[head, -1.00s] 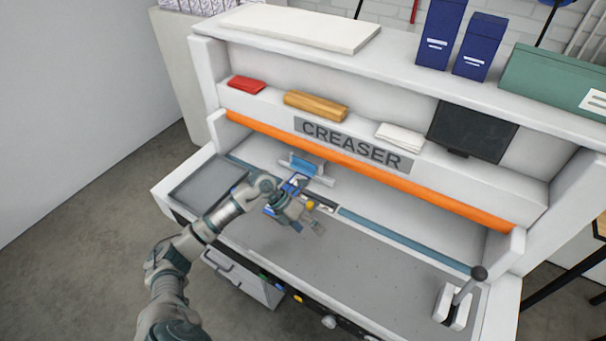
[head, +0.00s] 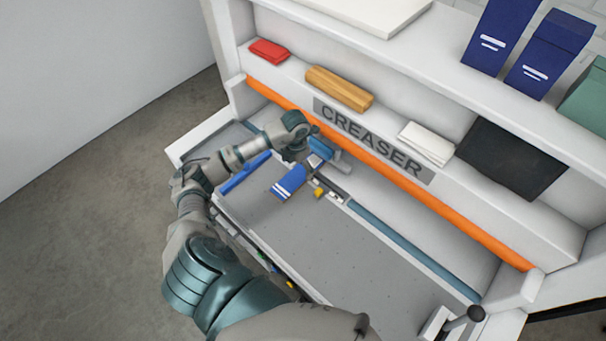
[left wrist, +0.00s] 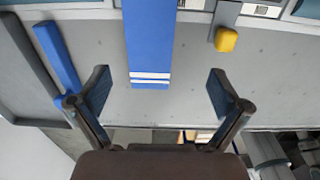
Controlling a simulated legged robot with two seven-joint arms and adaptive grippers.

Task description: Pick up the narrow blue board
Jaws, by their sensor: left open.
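The narrow blue board (head: 245,172) lies on the left part of the creaser's grey bed. In the left wrist view this plain blue strip (left wrist: 57,55) lies slanted at the left, outside the open fingers. A wider blue board (head: 290,182) with white stripes lies to its right. In the left wrist view the wider board (left wrist: 150,40) is between the two finger lines, its striped end towards me. My left gripper (left wrist: 160,92) is open and empty above the bed. In the head view my wrist partly hides the gripper (head: 300,157). My right gripper is in neither view.
A yellow block (head: 318,193) is right of the wider board. The orange bar (head: 400,183) and the shelf above bound the bed at the back. A lever (head: 474,314) stands at the right end. The bed's right half is clear.

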